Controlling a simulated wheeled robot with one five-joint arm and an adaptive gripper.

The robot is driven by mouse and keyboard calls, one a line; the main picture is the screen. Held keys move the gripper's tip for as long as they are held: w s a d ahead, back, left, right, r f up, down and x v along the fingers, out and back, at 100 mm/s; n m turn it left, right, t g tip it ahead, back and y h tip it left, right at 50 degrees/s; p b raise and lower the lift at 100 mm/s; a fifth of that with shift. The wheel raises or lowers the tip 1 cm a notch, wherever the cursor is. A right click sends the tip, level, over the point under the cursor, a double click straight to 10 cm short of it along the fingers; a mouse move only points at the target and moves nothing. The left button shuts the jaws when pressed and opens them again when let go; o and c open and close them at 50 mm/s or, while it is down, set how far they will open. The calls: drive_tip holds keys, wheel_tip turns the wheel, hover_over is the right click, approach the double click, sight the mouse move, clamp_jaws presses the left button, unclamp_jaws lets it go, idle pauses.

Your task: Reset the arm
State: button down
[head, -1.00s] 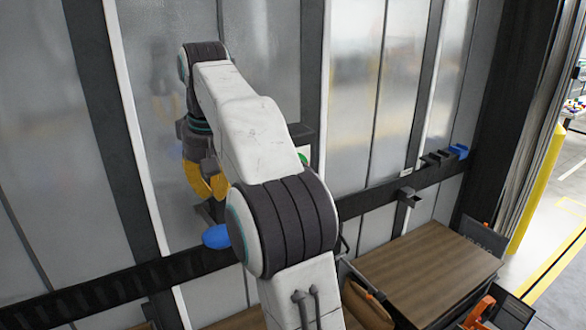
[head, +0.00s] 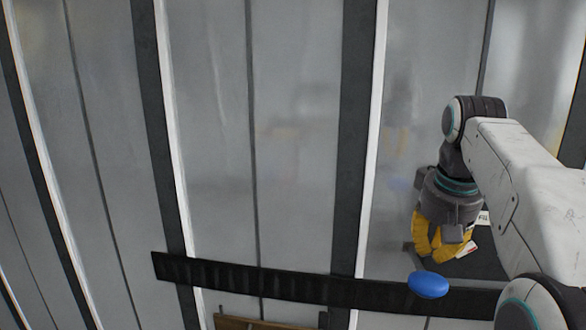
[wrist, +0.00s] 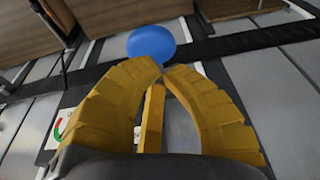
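My gripper (head: 437,246) hangs at the end of my arm at the right of the head view, its yellow fingers pointing down. In the wrist view the fingers (wrist: 163,72) come together at their tips, with nothing seen between them. A smooth blue oval knob (head: 428,284) shows just below the fingertips, in front of the dark wall rail. The wrist view shows the knob (wrist: 151,44) just beyond the tips; it looks apart from them. What the knob is fixed to is not clear.
A dark slotted rail (head: 260,282) runs across the grey panelled wall (head: 300,140). A dark plate with a white label (head: 483,217) is behind my gripper. Wooden tops (wrist: 125,12) lie below the rail. The space before the left panels is clear.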

drive_tip(key=s+a+f+n+t+b, duration=0.1)
drive_tip(key=s+a+f+b, duration=0.1)
drive_tip(key=s+f, duration=0.7)
drive_tip(key=s+a+f+n+t+b, duration=0.1)
drive_tip(key=s+a+f, duration=0.4)
drive_tip(key=s+f, duration=0.5)
drive_tip(key=shift+s+a+f+b, duration=0.2)
drive_tip(key=shift+s+f+b, duration=0.15)
drive_tip(key=shift+s, duration=0.45)
idle(0.9)
